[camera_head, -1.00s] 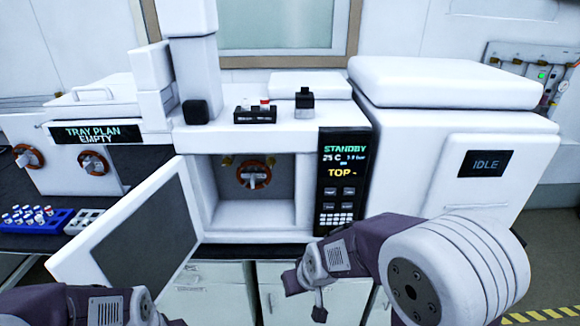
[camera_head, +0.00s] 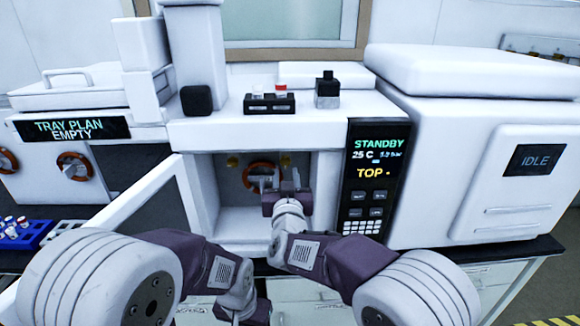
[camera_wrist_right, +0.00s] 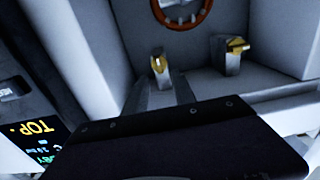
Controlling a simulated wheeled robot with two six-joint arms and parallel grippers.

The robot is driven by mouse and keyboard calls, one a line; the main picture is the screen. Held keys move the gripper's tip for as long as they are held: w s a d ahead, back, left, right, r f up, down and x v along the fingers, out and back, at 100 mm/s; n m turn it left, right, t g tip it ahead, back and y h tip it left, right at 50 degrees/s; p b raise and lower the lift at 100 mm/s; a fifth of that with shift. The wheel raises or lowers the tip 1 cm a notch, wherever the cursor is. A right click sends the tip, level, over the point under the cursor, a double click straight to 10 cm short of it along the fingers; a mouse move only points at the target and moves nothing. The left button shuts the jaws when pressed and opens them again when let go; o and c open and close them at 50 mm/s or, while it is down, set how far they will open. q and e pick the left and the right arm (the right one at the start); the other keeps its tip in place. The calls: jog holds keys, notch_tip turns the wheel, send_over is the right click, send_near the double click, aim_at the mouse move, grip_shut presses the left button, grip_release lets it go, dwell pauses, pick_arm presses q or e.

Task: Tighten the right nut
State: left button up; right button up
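The right nut (camera_wrist_right: 158,64) is a small gold fitting on a grey post, just beyond my right fingertips in the right wrist view, which sees the oven turned over. My right gripper (camera_head: 287,179) reaches into the open oven (camera_head: 245,225); its two fingers (camera_wrist_right: 161,92) are apart, with the nut in line with the gap. I cannot tell whether they touch it. The left nut (camera_head: 232,161) shows beside the orange ring (camera_head: 262,177), and in the wrist view (camera_wrist_right: 237,45). My left gripper (camera_head: 246,312) is low in front of the bench.
The oven door (camera_head: 140,205) stands open at the left. The control panel (camera_head: 372,180) reads STANDBY, 25 C, TOP, close to the right of the opening. The compartment walls are tight around my right gripper. A vial rack (camera_head: 269,103) and a small block (camera_head: 327,92) stand on top.

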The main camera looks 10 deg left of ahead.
aim_at(285, 164)
jog(key=x, duration=0.5)
jog(key=shift+w, duration=0.15)
jog(key=shift+f, duration=0.1)
grip_shut()
